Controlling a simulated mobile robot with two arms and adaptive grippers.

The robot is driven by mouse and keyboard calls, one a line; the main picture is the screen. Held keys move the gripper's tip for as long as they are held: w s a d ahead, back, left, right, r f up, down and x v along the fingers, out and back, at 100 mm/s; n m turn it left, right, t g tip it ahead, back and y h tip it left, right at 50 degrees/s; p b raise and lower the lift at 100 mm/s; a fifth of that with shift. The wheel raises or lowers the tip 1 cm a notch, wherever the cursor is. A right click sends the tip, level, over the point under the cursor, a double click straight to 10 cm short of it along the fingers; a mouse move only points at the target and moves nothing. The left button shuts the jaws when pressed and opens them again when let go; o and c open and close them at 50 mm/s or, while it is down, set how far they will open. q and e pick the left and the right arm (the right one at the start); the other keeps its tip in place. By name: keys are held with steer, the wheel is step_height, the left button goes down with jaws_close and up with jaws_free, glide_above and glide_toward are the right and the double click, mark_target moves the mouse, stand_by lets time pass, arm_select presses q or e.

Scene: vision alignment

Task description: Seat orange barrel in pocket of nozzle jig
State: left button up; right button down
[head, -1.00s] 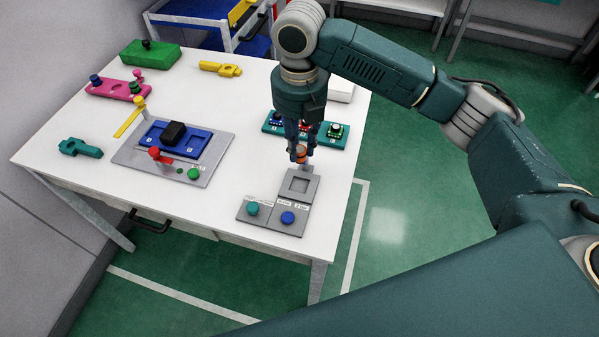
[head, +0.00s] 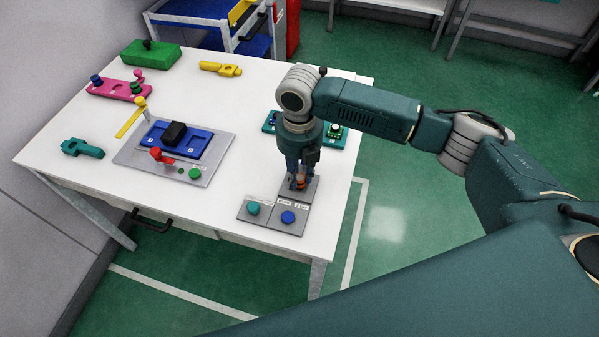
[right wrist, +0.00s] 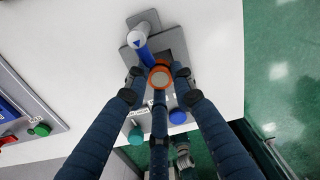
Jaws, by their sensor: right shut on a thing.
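My right gripper (head: 299,182) is shut on the orange barrel (head: 300,179), over the far part of the grey nozzle jig (head: 302,208). The fingers hide most of the barrel in the head view. In the right wrist view the barrel's round orange rim and pale top (right wrist: 160,75) show between the fingertips, at the near side of the dark square pocket (right wrist: 172,44). I cannot tell whether the barrel touches the pocket floor. My left gripper is not in view.
A blue post with a grey cap (right wrist: 138,38) stands close beside the pocket. The jig's front has a teal button (head: 253,208) and a blue button (head: 288,217). A teal rack (head: 337,133) lies behind the gripper. A grey board with a blue tray (head: 205,145) sits left.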

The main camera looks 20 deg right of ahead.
mark_target(299, 177)
steer(key=shift+f, duration=0.1)
steer(key=c, duration=1.5)
jaws_free()
steer(key=shift+o, duration=0.2)
step_height(299, 177, up, 12)
steer(key=b, duration=0.2)
